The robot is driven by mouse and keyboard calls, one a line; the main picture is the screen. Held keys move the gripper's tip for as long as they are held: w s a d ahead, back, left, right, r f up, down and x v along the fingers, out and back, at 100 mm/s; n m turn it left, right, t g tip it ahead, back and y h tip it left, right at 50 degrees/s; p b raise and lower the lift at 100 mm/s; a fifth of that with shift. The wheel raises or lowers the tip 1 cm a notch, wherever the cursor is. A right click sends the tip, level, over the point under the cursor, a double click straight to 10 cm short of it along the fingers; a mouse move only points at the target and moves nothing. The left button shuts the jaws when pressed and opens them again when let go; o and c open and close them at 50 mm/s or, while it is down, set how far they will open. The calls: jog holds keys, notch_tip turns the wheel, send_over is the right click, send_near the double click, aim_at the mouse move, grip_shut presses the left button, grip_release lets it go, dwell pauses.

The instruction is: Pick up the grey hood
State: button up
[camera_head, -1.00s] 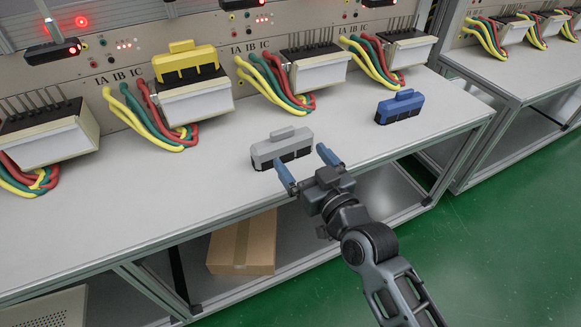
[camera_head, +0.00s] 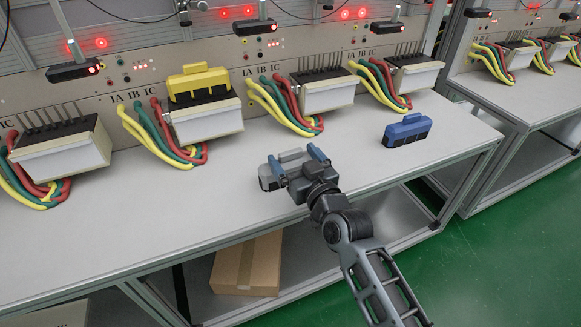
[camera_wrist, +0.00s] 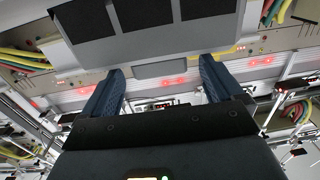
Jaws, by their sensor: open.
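The grey hood (camera_head: 265,179) stands on the bench top near the front edge, partly hidden behind my gripper in the head view. My gripper (camera_head: 294,157) is open at the hood, its blue fingers apart. In the wrist view the hood (camera_wrist: 90,49) fills the top of the picture, with dark openings in its grey face. Its handle (camera_wrist: 160,68) shows beyond and between the two fingers of my gripper (camera_wrist: 160,75). I cannot tell whether the fingers touch it.
A blue hood (camera_head: 407,130) stands to the right on the bench (camera_head: 200,222). A yellow hood (camera_head: 198,82) sits on a meter behind, among coloured cables. A cardboard box (camera_head: 247,265) is on the shelf below. The bench between the grey and blue hoods is clear.

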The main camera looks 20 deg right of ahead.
jog(key=shift+c, duration=0.2)
jog(key=c, duration=1)
jog(key=shift+c, duration=0.5)
jog(key=shift+r, duration=0.15)
